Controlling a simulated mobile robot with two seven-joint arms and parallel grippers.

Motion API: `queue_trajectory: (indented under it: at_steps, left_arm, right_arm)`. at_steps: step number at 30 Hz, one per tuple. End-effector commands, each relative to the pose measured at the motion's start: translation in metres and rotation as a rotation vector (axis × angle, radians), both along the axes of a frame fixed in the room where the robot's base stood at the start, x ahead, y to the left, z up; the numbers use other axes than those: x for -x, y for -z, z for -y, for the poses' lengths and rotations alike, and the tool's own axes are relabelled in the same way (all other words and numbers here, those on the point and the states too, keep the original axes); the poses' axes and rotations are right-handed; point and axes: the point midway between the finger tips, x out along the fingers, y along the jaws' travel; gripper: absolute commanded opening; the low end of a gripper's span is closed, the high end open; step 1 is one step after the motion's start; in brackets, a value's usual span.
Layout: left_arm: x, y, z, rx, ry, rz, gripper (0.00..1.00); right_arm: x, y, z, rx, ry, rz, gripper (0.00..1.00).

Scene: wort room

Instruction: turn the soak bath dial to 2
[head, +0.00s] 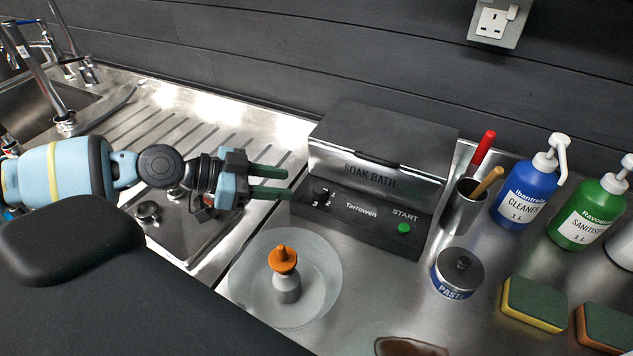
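The soak bath (377,180) is a dark grey box with a lid, standing on the steel worktop against the wall. Its small black dial (320,195) sits at the left end of the front panel, with small numbers around it. The dial's pointer is too small to read. A green START button (404,228) is at the panel's right end. My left gripper (288,182) is open, its two green fingers pointing right towards the dial, with a gap between them. The fingertips are just left of the dial and appear apart from it. My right gripper is not in view.
A steel cup (463,211) with handled tools and a paste jar (457,274) are to the right. Bottles and sponges (533,303) stand farther right. A sink drainer (165,125) is left.

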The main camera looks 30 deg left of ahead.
Motion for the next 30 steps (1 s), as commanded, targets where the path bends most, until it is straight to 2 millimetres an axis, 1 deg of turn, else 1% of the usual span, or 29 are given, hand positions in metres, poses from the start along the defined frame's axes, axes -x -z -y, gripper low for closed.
queue_trajectory:
  at_steps: [7, 16, 18, 21, 30]
  left_arm:
    - [-0.006, 0.007, 0.007, 0.0, 0.003, -0.003, 0.38]
    - [-0.017, 0.013, 0.018, 0.0, 0.001, 0.001, 0.38]
    - [-0.02, 0.011, 0.022, 0.007, 0.0, 0.003, 0.38]
    - [-0.026, 0.013, 0.028, 0.007, 0.0, 0.005, 0.38]
    - [-0.043, 0.023, 0.046, 0.004, -0.001, 0.004, 0.38]
  right_arm:
    - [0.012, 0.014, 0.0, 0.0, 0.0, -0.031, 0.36]
    - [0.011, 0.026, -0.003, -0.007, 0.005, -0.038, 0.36]
    - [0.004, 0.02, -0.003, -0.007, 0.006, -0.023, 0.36]
    - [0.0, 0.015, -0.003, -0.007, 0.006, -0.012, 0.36]
    - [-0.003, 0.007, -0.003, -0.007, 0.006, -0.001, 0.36]
